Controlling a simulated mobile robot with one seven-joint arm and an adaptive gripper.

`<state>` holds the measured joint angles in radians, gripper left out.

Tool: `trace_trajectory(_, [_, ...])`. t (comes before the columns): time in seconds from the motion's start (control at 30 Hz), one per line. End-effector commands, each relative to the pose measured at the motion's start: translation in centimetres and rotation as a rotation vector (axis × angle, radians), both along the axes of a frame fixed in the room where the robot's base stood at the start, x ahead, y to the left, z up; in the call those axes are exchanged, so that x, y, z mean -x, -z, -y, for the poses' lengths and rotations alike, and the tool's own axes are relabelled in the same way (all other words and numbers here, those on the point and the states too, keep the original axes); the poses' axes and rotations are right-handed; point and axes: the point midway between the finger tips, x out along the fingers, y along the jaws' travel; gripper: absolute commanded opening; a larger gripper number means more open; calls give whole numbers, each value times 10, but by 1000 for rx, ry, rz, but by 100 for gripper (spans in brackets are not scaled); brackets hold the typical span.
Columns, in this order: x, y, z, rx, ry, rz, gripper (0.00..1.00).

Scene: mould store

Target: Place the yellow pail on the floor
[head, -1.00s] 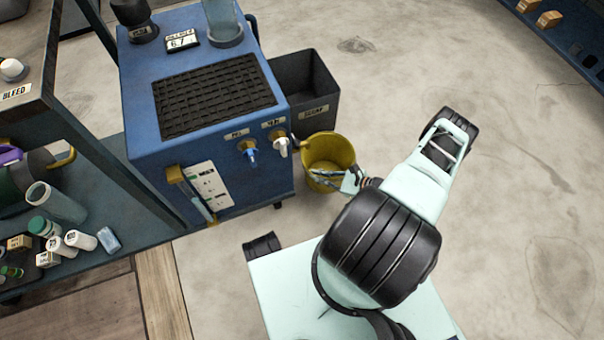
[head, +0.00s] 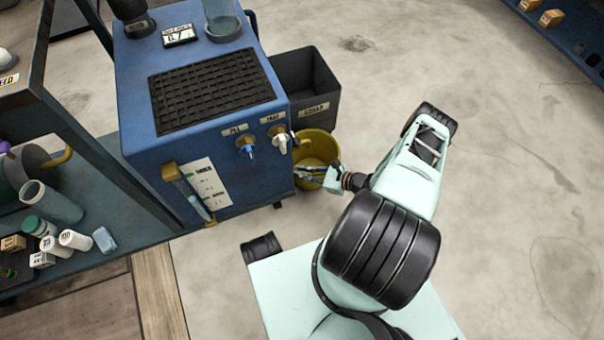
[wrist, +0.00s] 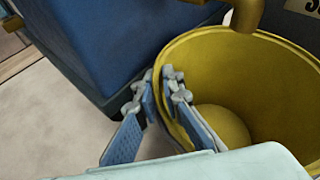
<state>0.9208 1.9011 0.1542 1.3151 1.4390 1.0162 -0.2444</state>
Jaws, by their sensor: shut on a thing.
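The yellow pail (head: 319,147) is at the right side of the blue machine (head: 205,90), close to its front corner and partly hidden by my gripper. My gripper (head: 311,172) reaches in from the right and is shut on the pail's rim. In the wrist view the pail (wrist: 262,85) is open and looks empty, with its rounded bottom visible. There my gripper's blue-grey fingers (wrist: 165,88) straddle the left rim, one inside and one outside. I cannot tell whether the pail's base touches the floor (head: 480,130).
Two taps (head: 262,141) stick out from the machine's front, near the pail. A dark grey bin (head: 308,85) stands behind the pail. A shelf with bottles (head: 75,239) is at left. Open concrete floor lies to the right.

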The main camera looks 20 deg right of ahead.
Motion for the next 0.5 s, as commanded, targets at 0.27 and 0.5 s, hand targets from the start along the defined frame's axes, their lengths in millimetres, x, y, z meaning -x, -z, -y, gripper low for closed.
trace_trajectory(0.27, [0,4,0,-1,-1,2,0])
trace_trajectory(0.5, [0,6,0,0,0,0,19])
